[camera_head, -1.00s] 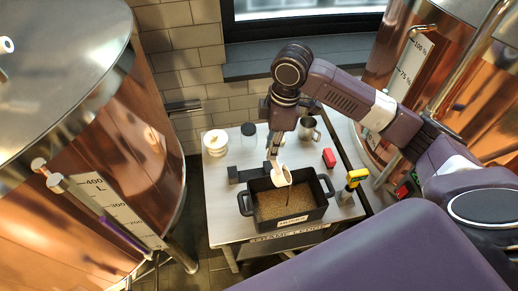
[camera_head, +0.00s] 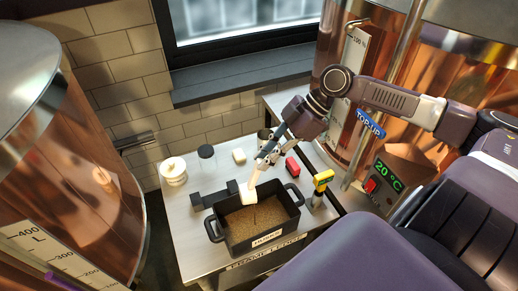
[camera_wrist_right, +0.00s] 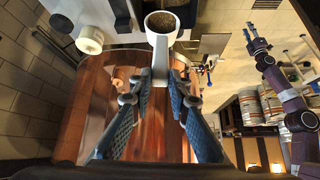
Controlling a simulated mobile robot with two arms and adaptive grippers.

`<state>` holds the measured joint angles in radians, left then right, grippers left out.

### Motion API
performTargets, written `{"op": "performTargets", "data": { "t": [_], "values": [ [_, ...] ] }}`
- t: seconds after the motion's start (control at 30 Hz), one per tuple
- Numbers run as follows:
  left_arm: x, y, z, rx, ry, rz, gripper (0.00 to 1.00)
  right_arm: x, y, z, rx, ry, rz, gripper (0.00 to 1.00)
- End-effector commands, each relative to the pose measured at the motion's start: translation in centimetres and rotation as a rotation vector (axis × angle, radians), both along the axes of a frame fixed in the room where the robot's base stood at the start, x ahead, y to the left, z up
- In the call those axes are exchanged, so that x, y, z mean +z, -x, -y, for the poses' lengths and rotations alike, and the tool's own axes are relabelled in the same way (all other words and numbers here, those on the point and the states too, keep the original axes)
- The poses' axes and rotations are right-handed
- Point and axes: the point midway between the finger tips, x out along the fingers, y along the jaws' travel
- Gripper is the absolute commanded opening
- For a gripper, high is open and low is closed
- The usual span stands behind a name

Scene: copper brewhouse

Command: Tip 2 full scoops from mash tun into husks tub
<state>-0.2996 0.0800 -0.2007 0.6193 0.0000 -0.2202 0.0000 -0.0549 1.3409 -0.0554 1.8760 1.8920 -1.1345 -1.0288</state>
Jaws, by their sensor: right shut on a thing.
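The husks tub (camera_head: 289,222) is a black two-handled box labelled HUSKS on the steel table, with brown grain inside. My right gripper (camera_head: 264,160) is above the tub's back side, shut on the handle of a white scoop (camera_head: 248,194). The scoop head is at the tub's back edge; I cannot tell whether it touches. In the right wrist view the scoop (camera_wrist_right: 162,43) holds brown grain, its handle between the fingers (camera_wrist_right: 160,88). My left gripper (camera_wrist_right: 257,42) is far off in that view, its fingers apart and empty. Which copper vessel is the mash tun is unclear.
A copper vessel with a litre scale (camera_head: 70,262) stands left; another (camera_head: 425,110), with a 20 °C display, stands right. On the table are a lidded white jar (camera_head: 174,172), a dark-lidded jar (camera_head: 207,158), a red block (camera_head: 292,166) and a yellow-topped device (camera_head: 322,181).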

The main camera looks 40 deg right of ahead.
Motion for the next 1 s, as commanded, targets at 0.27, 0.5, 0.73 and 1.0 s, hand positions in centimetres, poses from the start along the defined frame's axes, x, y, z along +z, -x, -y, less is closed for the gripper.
{"op": "performTargets", "data": {
  "t": [0.27,0.5,0.73,1.0],
  "values": [
    [3.0,0.0,0.0,0.0,0.0,0.0,0.3,0.1,0.6,1.8,-0.01,-0.111,0.039,0.0],
    [1.9,-0.1,0.1,0.0,0.0,0.002,0.3,-2.2,1.5,4.4,-0.014,-0.263,0.105,0.0],
    [0.5,-0.1,0.1,0.001,0.001,0.002,0.3,-2.5,2.0,5.6,-0.006,-0.345,0.139,0.0],
    [0.4,-0.1,0.0,0.001,0.0,0.001,0.3,-2.4,2.2,5.9,-0.003,-0.362,0.146,0.0]
  ]
}}
